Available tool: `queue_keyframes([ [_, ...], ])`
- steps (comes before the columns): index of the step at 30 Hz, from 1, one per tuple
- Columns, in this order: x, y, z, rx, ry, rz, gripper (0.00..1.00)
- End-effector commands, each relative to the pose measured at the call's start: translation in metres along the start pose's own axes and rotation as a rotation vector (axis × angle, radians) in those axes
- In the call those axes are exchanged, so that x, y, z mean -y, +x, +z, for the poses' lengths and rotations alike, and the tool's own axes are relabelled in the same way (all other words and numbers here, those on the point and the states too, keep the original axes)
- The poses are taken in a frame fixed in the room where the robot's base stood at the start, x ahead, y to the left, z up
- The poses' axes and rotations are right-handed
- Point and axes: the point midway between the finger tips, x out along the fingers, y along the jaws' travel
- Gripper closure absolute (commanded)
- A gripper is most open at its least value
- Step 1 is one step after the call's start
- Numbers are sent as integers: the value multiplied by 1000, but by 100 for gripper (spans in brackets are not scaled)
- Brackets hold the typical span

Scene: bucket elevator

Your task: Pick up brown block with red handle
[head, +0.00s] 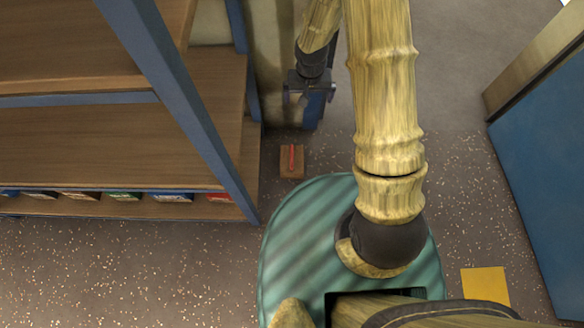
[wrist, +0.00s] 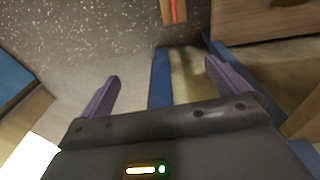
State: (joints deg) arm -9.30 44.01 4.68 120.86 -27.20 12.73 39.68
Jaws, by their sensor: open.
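The brown block (head: 291,163) sits on the speckled floor beside the foot of the shelf, with a red handle (head: 291,156) on its top. In the wrist view the block (wrist: 172,12) shows only partly, cut off by the top edge, with its red handle (wrist: 178,10) in sight. My gripper (head: 305,98) is above and behind the block in the head view, apart from it. In the wrist view my gripper (wrist: 162,85) shows two purple fingers spread wide with nothing between them.
A wooden shelf with blue posts (head: 170,90) stands at the left, close to the block. Several small boxes (head: 125,196) lie on its lowest board. A blue panel (head: 545,180) stands at the right. A yellow square (head: 486,285) lies on the floor at lower right.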

Motion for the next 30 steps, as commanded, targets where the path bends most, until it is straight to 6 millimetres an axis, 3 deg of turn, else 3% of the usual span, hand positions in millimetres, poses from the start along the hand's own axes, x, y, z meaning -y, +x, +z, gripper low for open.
queue_keyframes([
  [1, 6, 39, 2, 9, -2, -2, 0],
  [12, 44, 208, 13, 56, 12, -18, 0],
  [15, 52, 244, 18, 66, 16, -22, 0],
  [20, 60, 269, 22, 75, 21, -27, 0],
  [30, 60, 269, 22, 76, 22, -27, 0],
])
